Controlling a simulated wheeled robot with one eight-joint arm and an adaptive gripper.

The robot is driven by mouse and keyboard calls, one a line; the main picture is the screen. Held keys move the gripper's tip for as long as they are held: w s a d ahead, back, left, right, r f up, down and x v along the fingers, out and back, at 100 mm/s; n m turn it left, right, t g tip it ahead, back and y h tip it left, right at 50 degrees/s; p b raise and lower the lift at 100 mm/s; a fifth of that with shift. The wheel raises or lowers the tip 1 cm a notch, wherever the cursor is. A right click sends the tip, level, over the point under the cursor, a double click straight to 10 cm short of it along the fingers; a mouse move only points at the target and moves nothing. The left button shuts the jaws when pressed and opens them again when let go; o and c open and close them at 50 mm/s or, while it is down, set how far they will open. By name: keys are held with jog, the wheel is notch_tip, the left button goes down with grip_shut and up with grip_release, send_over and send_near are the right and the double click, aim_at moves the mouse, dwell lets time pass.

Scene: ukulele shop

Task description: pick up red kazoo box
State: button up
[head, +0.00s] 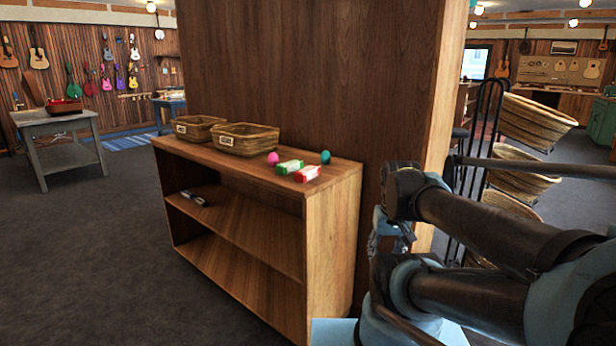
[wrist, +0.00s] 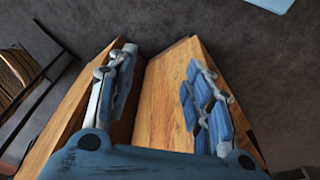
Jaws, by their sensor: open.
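The red kazoo box (head: 307,173), red with a pale part, lies on top of the wooden shelf unit (head: 334,184) near its right end. A green-and-white box (head: 289,167) lies just left of it. My gripper shows in the wrist view (wrist: 160,68), with its two blue-padded fingers spread apart and nothing between them. Wooden surfaces of furniture and dark floor are seen beyond the fingers; no red box shows there. In the head view my arm is at the right, apart from the box, and the fingers cannot be made out clearly.
A pink egg (head: 273,158) and a teal egg (head: 325,157) sit near the boxes. Two wicker baskets (head: 247,138) stand further left on the unit. A tall wooden panel (head: 310,70) rises behind it. A rack of baskets (head: 533,122) is at right. Floor in front is clear.

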jog(key=w+a+r+m, duration=0.2)
jog(key=w+a+r, duration=0.1)
jog(key=w+r, duration=0.55)
notch_tip(320, 180, up, 21)
jog(key=m+g, duration=0.2)
jog(key=m, duration=0.3)
send_over(307, 170)
notch_tip(307, 170, down, 17)
jog(key=shift+w, duration=0.15)
jog(key=c, duration=1)
